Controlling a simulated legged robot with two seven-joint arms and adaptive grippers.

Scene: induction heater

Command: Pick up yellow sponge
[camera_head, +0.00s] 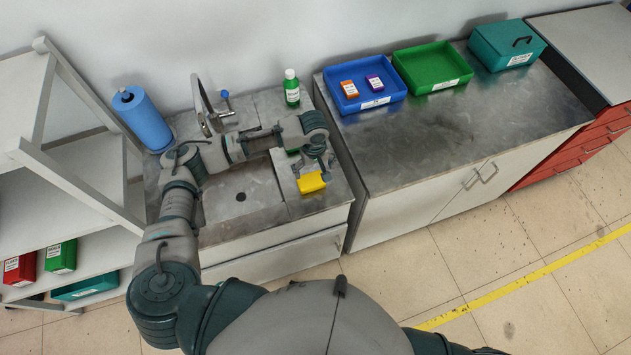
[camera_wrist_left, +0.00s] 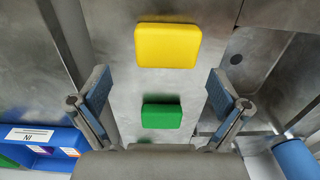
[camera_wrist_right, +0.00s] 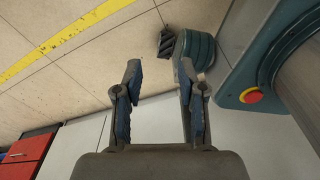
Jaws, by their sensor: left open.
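The yellow sponge (camera_head: 311,182) lies on the metal drainboard right of the sink basin, near the counter's front edge. It also shows in the left wrist view (camera_wrist_left: 167,45), flat on the metal. A green sponge (camera_wrist_left: 162,116) lies behind it on the same strip, mostly hidden by my arm in the head view. My left gripper (camera_head: 312,168) is open above the drainboard, close to the yellow sponge. In the left wrist view its fingers (camera_wrist_left: 160,90) stand wide apart with nothing between the pads. My right gripper (camera_wrist_right: 158,80) is open and empty over the floor.
The sink basin (camera_head: 240,195) is left of the sponges, with a faucet (camera_head: 205,112) behind. A green bottle (camera_head: 292,90) and a blue paper roll (camera_head: 143,120) stand at the back. Blue (camera_head: 364,103) and green bins (camera_head: 430,84) sit on the right counter, whose front is clear.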

